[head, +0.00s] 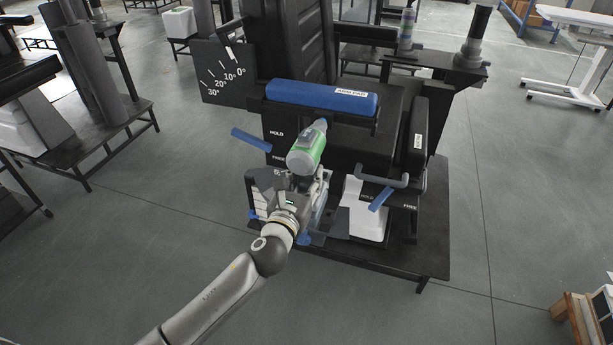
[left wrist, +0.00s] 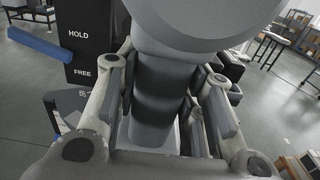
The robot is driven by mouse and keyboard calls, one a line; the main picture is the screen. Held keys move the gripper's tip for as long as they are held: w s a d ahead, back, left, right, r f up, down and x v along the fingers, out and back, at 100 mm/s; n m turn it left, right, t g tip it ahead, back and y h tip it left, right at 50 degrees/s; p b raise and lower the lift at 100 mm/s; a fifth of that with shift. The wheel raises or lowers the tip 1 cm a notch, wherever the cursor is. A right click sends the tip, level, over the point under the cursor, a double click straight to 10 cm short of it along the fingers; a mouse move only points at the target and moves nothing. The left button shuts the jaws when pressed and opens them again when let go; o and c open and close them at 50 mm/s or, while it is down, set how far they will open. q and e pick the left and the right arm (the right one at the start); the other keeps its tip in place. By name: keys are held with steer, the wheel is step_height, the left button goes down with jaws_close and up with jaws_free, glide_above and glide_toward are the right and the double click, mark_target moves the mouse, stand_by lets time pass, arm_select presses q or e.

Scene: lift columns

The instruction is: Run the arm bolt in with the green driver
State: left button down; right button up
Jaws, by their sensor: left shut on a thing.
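The green driver (head: 306,150) is in my left gripper (head: 304,178), which is shut around its grey handle. In the head view its nose points away from me, toward the seat below the blue armrest pad (head: 322,97). In the left wrist view the driver's grey handle (left wrist: 160,95) stands between the two fingers of the left gripper (left wrist: 168,120), and its rounded grey body fills the top. The arm bolt cannot be made out; the driver and gripper cover the area in front of the nose. My right gripper is in neither view.
A blue lever (head: 251,139) sticks out at the left by the HOLD and FREE labels, and another blue lever (head: 381,199) at the right. A black dial plate (head: 222,72) with degree marks stands at the upper left. Open floor (head: 500,220) lies to the right.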

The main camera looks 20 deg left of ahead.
mark_target(303, 182)
arm_select(q)
steer(key=shift+w+r+p, duration=0.25)
steer(key=shift+r+p, duration=0.05)
steer(key=shift+p, duration=0.25)
stand_by(0.9)
steer(key=shift+w+f+p, duration=0.1)
steer(key=shift+w+p, duration=0.1)
steer(key=shift+p, duration=0.35)
stand_by(1.3)
steer(key=shift+w+p, duration=0.35)
steer(key=shift+p, duration=0.2)
stand_by(1.3)
steer(key=shift+s, duration=0.1)
steer(key=shift+s+p, duration=0.4)
steer(key=shift+s, duration=1.3)
steer(key=shift+s+a, duration=0.1)
steer(key=shift+s, duration=0.6)
steer(key=shift+s+p, duration=0.3)
steer(key=shift+s, duration=1.7)
